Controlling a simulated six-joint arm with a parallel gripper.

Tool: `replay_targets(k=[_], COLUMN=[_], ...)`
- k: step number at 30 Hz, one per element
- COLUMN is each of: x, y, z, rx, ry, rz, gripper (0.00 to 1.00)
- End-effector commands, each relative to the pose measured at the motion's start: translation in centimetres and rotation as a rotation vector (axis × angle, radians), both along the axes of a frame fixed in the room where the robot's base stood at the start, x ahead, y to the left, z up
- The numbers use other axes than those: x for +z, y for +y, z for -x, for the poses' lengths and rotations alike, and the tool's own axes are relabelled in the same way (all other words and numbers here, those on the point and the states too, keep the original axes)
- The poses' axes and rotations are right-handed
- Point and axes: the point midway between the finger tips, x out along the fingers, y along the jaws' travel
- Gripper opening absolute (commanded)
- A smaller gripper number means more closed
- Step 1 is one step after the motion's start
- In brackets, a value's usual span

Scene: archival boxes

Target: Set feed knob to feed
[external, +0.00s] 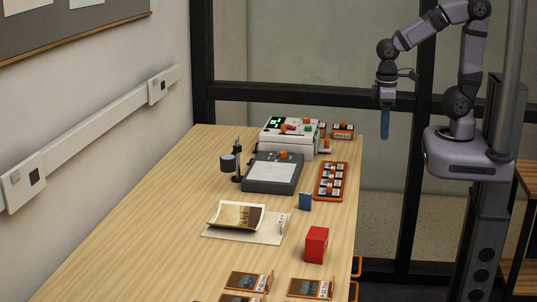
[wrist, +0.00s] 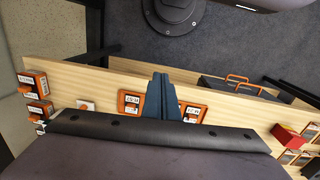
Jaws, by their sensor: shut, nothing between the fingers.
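A white machine (external: 287,138) with a green-lit display and several orange knobs or buttons and a green one on top stands at the far end of the table. I cannot tell which of its controls is the feed knob; the labels are too small to read. A small white block with an orange top (external: 325,146) sits at its right side; it also shows in the wrist view (wrist: 87,106). My gripper (external: 385,136) hangs pointing down beyond the table's right edge, apart from the machine. Its blue fingers (wrist: 161,76) are shut and empty. My wrist housing hides most of the table in the wrist view.
A dark grey device (external: 272,173) with a pale top stands before the machine, a black post (external: 238,165) beside it. An orange tray (external: 331,181) of small items, a blue block (external: 306,201), a red box (external: 316,245) and papers (external: 240,218) lie nearer. Orange-framed labelled boxes (external: 343,131) stand right of the machine.

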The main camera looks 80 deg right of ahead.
Motion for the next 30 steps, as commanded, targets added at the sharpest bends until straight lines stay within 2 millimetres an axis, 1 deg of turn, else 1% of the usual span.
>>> replay_targets(k=[1, 5, 8, 11, 14, 15, 17, 19, 22, 25, 27, 30], x=[-0.8, -1.6, -2.3, -3.1, -3.7, -3.8, -3.8, -3.7, -3.3, -2.8, -2.3, -1.4], y=[-0.4, -1.7, -3.0, -4.5, -6.0, -6.5, -7.1, -7.4, -7.1, -5.9, -4.5, -2.2], z=[-0.4, -1.6, -3.0, -5.1, -8.1, -9.6, -11.8, -14.6, -18.7, -22.7, -25.4, -28.5], rx=[0.018, 0.064, 0.109, 0.162, 0.219, 0.240, 0.270, 0.301, 0.340, 0.371, 0.388, 0.403], ry=[0.011, 0.036, 0.057, 0.073, 0.075, 0.069, 0.056, 0.028, -0.031, -0.115, -0.185, -0.294], rz=[0.027, 0.113, 0.204, 0.321, 0.470, 0.535, 0.634, 0.749, 0.913, 1.072, 1.176, 1.305], gripper=[0.00, 0.00, 0.00, 0.00, 0.00, 0.00, 0.00, 0.00, 0.00, 0.00, 0.00, 0.00])
